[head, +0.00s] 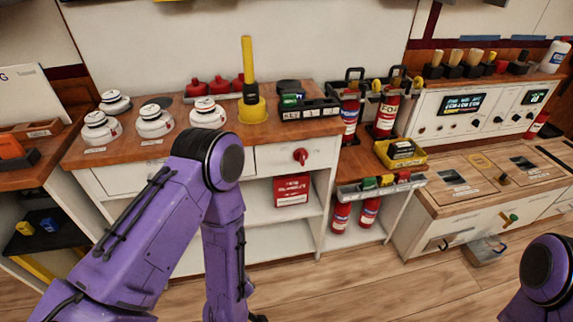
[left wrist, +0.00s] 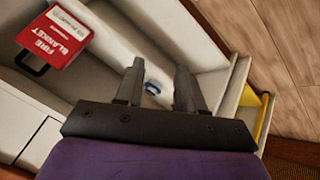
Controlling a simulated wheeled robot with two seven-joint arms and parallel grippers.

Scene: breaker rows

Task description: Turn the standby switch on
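No switch can be read as the standby switch. A white console (head: 425,112) with lit screens and small dark knobs stands at the right in the head view; its labels are too small to read. A red knob (head: 300,156) sits on the white cabinet front near the middle. My left arm hangs in front of that cabinet, its gripper mostly out of the head view. My right gripper is out of view; only part of my right arm shows.
White round detectors (head: 154,122), a yellow post (head: 249,75) and fire extinguishers (head: 386,115) crowd the wooden counters. A red fire blanket box (head: 291,191) is on the middle shelf, also in the left wrist view (left wrist: 54,39). The wooden floor (head: 350,285) in front is clear.

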